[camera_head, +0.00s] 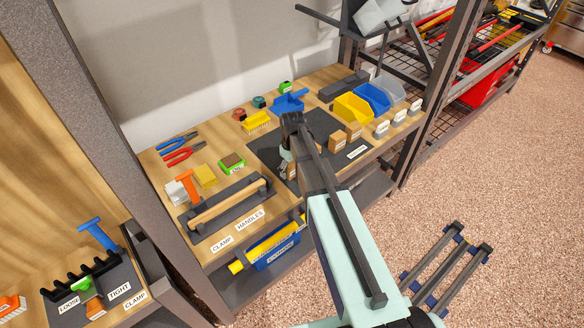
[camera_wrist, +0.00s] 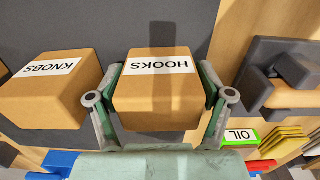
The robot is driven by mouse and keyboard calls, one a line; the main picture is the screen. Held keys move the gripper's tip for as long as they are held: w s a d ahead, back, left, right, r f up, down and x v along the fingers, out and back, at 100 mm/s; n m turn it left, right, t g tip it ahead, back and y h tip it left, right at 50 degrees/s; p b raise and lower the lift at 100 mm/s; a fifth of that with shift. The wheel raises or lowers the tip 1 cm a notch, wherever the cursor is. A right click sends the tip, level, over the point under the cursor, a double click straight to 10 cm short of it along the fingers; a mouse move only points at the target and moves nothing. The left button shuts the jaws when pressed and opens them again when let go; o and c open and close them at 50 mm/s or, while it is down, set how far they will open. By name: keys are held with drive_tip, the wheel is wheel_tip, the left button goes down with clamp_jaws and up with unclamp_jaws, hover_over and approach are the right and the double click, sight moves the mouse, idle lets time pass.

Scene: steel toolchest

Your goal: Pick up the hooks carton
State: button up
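The hooks carton (camera_wrist: 158,98) is a brown box with a white HOOKS label, upside down in the wrist view. My gripper (camera_wrist: 160,90) has one finger on each side of it. The fingers are very close to its sides, but I cannot tell whether they press on it. In the head view my gripper (camera_head: 288,160) is low over the dark mat on the bench, and a brown carton (camera_head: 292,171) shows partly beside it. My arm hides much of that spot.
The knobs carton (camera_wrist: 52,88) stands close beside the hooks carton. More brown cartons (camera_head: 336,141) stand along the mat, near yellow (camera_head: 352,108) and blue bins. A green OIL item (camera_wrist: 242,137) and a grey handled piece (camera_wrist: 280,75) lie on the other side.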

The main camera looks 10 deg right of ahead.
drive_tip(key=c, duration=0.6)
drive_tip(key=shift+r, duration=0.2)
